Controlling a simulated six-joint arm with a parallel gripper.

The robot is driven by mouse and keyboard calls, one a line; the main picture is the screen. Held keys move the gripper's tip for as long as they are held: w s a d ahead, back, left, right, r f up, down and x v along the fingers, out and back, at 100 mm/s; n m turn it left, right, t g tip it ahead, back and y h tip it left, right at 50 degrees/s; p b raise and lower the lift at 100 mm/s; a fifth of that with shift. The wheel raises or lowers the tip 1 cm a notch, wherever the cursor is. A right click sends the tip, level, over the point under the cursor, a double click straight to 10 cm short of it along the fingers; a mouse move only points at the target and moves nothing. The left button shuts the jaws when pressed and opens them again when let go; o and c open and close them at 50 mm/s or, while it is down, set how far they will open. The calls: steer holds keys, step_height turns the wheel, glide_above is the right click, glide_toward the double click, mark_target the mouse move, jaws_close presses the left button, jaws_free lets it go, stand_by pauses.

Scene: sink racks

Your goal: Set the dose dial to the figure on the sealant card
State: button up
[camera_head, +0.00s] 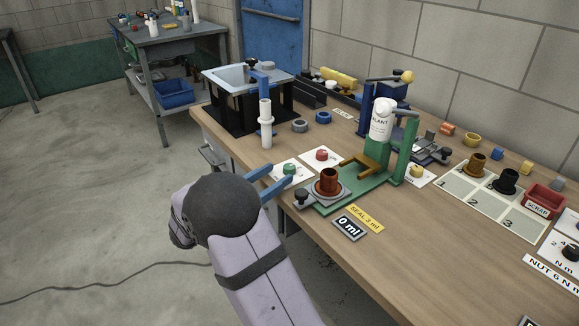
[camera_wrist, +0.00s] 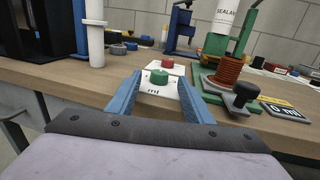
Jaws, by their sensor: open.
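The green dial (camera_head: 290,169) sits on a white plate at the front-left edge of the bench. In the wrist view the green dial (camera_wrist: 159,77) shows between the fingertips, beyond them, over a plate lettered "ml". My gripper (camera_head: 281,173) is open and empty at the bench edge; its two blue fingers (camera_wrist: 158,86) point toward the dial. I cannot tell whether they touch it. The yellow sealant card (camera_head: 365,219) reads "SEAL 3 ml". The dark display (camera_head: 349,228) beside it reads "0 ml".
A red dial (camera_head: 322,154) on its own plate sits just behind the green one. A green sealant stand (camera_head: 412,146) with a white bottle (camera_head: 381,120) and an orange-brown spool-like part (camera_head: 328,182) stands to the right. A white post (camera_head: 265,125) stands left.

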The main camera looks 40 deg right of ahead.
mark_target(285, 169)
steer(key=shift+w+d, duration=0.2)
steer(key=shift+d, duration=0.85)
steer(key=shift+w+d, duration=0.2)
steer(key=shift+d, duration=0.8)
steer(key=shift+w+d, duration=0.2)
steer(key=shift+d, duration=0.85)
steer(key=c, duration=1.1)
